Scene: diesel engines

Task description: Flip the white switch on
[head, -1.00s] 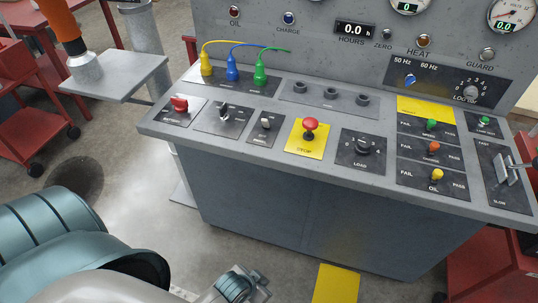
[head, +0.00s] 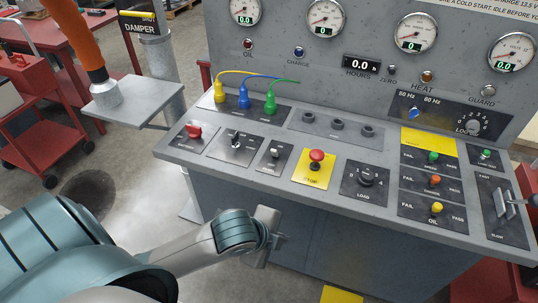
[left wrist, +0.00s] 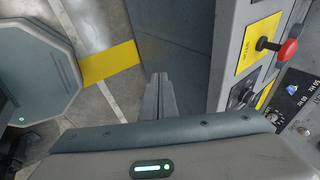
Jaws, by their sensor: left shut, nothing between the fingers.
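A small switch with a pale, whitish lever (head: 274,152) sits on a dark plate on the console's sloped panel, left of the red stop button. A second dark plate to its left carries a black and pale toggle (head: 236,140). My left gripper (head: 264,238) is just in front of the console's front edge, below the whitish switch and apart from it. The whitish switch cannot be made out in the left wrist view. My right gripper is not in view.
The console (head: 330,230) fills the middle and right. Near the switch are a red mushroom button (head: 317,156) on a yellow plate, a red knob (head: 194,131) and colored cable plugs (head: 244,98). A red cart (head: 40,140) and grey stand (head: 135,100) are left.

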